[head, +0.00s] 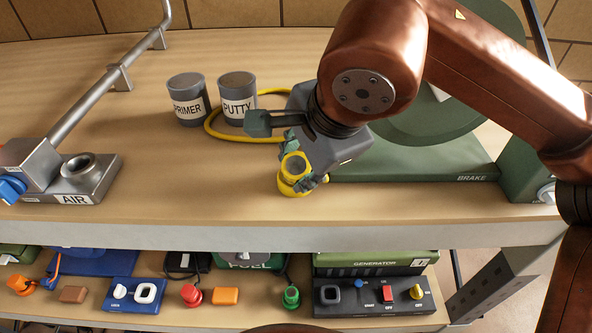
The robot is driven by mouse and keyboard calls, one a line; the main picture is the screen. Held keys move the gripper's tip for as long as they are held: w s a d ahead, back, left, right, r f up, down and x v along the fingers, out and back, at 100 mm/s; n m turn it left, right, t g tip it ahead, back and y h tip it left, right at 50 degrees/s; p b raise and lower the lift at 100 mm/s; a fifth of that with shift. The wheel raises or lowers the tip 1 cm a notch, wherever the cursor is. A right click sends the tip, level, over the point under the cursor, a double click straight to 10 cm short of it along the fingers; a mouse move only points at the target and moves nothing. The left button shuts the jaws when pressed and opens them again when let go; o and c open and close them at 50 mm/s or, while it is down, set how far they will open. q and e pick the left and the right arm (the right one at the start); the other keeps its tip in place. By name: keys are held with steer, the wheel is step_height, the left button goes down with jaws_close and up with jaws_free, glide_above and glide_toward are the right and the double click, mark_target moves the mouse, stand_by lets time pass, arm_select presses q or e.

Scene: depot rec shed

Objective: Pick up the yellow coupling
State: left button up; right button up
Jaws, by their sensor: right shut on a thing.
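The yellow coupling (294,170) is a short ring-shaped fitting near the front edge of the wooden bench top. A yellow hose (213,127) curves behind it and passes partly out of sight behind my gripper. My right gripper (302,178) comes down from above and is shut on the coupling, with fingers at its sides. The gripper body hides part of the coupling's surroundings. I cannot tell whether the coupling touches the bench. My left gripper is not in view.
Cans marked PRIMER (188,108) and PUTTY (238,106) stand behind and left. A metal AIR fitting (85,180) sits at the left. The green BRAKE unit (430,168) is at the right. A lower shelf holds a control panel (345,298) and several small parts. The front-left bench is clear.

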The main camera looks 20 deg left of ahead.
steer(key=c, duration=0.5)
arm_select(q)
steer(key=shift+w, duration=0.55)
arm_select(e)
steer(key=shift+r, duration=0.15)
steer(key=shift+w+r, duration=0.1)
steer(key=shift+r, duration=0.5)
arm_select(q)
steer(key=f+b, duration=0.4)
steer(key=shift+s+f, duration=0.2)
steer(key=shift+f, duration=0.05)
arm_select(e)
steer(key=s+d+r, duration=0.1)
steer(key=s+r, duration=1)
steer(key=s, duration=0.3)
steer(key=shift+d+r, duration=0.25)
steer(key=shift+d, duration=0.1)
